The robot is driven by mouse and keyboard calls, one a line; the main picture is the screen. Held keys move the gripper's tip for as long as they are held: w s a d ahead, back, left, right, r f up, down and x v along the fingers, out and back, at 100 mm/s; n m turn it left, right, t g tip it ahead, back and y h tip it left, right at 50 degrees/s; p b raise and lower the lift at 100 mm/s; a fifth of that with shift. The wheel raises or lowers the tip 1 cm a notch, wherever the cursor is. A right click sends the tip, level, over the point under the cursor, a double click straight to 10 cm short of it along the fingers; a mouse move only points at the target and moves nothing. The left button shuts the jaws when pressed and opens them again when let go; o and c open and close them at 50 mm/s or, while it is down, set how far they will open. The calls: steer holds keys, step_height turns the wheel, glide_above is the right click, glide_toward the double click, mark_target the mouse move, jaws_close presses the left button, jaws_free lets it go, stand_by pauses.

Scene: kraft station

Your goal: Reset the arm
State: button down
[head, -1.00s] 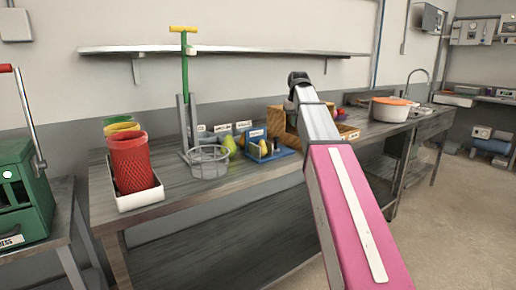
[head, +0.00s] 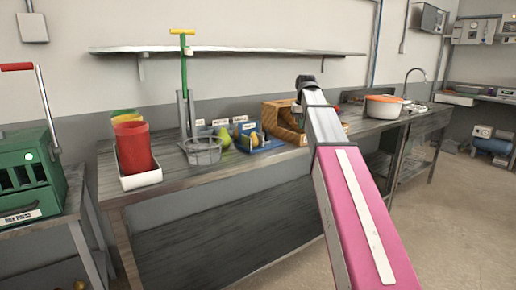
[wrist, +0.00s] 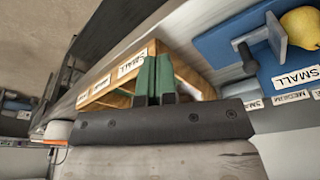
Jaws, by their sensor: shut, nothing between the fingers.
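My pink and silver arm reaches up from the bottom of the head view toward the workbench. My gripper (wrist: 154,80) shows in the wrist view as two green fingers side by side, shut with nothing between them. In the head view the gripper is mostly hidden behind the arm's dark end joint. In the wrist view the fingers overlap a wooden divided box (wrist: 125,72) with labels, one reading SMALL. I cannot tell whether they touch it. The same wooden box (head: 279,118) stands on the bench in the head view.
A green box press (head: 30,175) stands left. A shelf (head: 230,50) hangs above. Floor at right is clear.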

steer(key=s+f, duration=0.9)
steer(key=f, duration=0.6)
steer(key=s+f+g, duration=0.1)
steer(key=s+f, duration=0.7)
steer(key=f, duration=0.7)
steer(key=s+f+g, duration=0.1)
steer(key=s+f, duration=0.8)
steer(key=f, duration=0.7)
steer(key=shift+s+d+m, duration=0.2)
steer(key=shift+s+m, duration=0.15)
steer(key=shift+m, duration=0.05)
